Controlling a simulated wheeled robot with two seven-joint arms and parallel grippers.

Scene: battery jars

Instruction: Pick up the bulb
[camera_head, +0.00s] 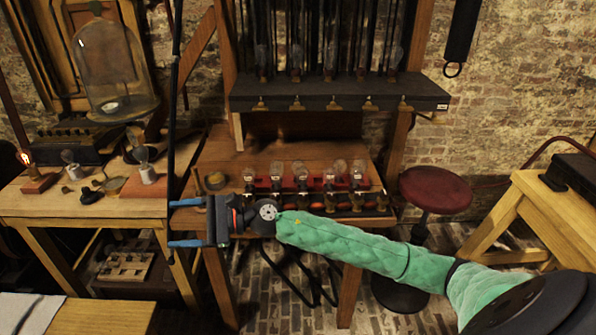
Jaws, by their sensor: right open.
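Several clear glass bulbs stand in a row on a red rack (263,183) on the middle wooden table; one bulb (277,169) is near the row's left part. Other small bulb-like pieces sit on the left table, one on a white base (148,172) and one further left (71,158). My right gripper (173,223) reaches in from the right on a green-sleeved arm. My left gripper is not in view.
A glass bell jar (112,60) is above the left table (30,204). A dark shelf (340,91) with hanging rods stands over the middle table (230,162). A red stool (436,188) and another wooden table (545,190) are at the right. A thin black pole rises near the gripper.

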